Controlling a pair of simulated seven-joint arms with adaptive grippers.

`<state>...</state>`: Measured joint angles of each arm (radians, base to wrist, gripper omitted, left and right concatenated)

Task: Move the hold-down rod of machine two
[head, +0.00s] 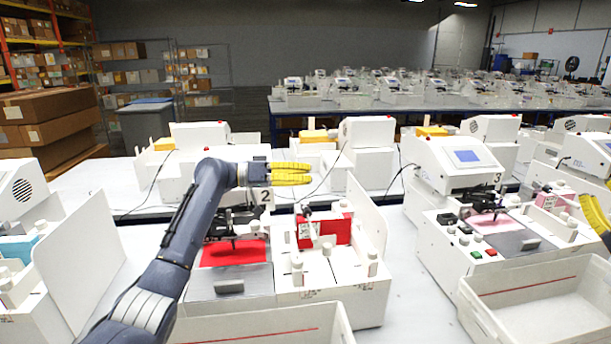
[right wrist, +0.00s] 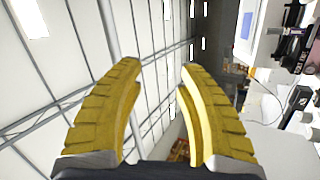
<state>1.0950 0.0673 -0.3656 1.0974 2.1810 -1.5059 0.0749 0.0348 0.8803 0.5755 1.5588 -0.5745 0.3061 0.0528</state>
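I cannot tell for sure which part is the hold-down rod. My left gripper (head: 311,174) is above and behind the machine, pointing right and touching nothing; its yellow fingers overlap from this side. My right gripper (head: 590,211) is at the right edge, far from machine two. In the right wrist view (right wrist: 160,66) its fingers are apart and empty.
A white side panel (head: 369,222) stands upright right of machine two. Machine three (head: 475,247) is further right. White bins (head: 262,330) and (head: 545,318) sit in front. More machines line the back of the table. The table between machines two and three is clear.

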